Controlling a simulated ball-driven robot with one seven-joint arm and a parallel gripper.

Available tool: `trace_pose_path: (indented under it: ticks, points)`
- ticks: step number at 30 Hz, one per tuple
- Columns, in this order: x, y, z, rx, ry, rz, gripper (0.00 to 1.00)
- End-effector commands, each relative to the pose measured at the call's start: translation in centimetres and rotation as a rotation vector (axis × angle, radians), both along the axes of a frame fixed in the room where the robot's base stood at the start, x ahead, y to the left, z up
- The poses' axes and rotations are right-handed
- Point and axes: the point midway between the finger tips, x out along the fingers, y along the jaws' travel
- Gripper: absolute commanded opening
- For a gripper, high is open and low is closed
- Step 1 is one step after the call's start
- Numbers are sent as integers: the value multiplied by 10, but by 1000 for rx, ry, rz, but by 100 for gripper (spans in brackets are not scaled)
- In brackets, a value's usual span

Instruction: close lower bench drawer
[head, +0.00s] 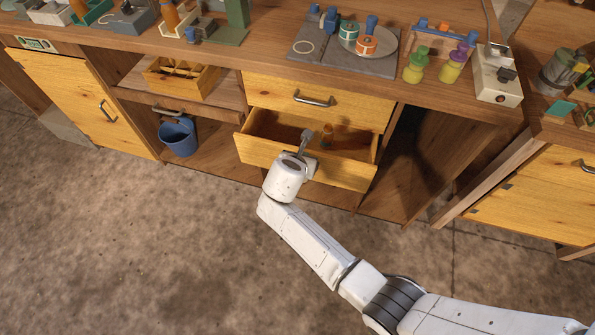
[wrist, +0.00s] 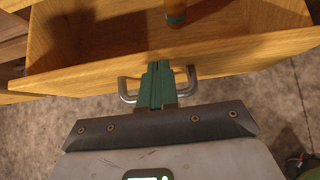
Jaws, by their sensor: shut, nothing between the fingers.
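The lower bench drawer (head: 348,181) is pulled partly out below the shut upper drawer (head: 318,105). Its wooden front also shows in the wrist view (wrist: 80,76). My gripper (head: 306,136) is shut and empty at the middle of this front. In the wrist view my gripper's green fingers (wrist: 157,72) are close together between the two ends of the metal drawer handle (wrist: 127,92), at the front's top edge. Whether they touch the handle or the wood I cannot tell. The handle is hidden in the head view by my wrist.
A brown cylindrical item (wrist: 176,12) with a green band is inside the drawer. A blue bucket (head: 178,137) stands in the open shelf to the left. An open bay (head: 425,160) lies to the right. The concrete floor (head: 130,240) in front is clear.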

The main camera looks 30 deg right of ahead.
Motion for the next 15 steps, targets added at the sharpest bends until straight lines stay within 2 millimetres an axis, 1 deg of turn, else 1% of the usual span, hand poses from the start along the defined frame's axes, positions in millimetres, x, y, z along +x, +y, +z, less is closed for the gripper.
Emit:
trace_pose_path:
  ticks: [1, 6, 9, 15]
  points:
    - [8, -8, 0, 0, 0, -3, 0]
    - [28, -29, -1, 0, 0, -2, 0]
    - [39, -39, -1, 0, 0, -2, 0]
    - [54, -55, -1, 1, 1, -1, 0]
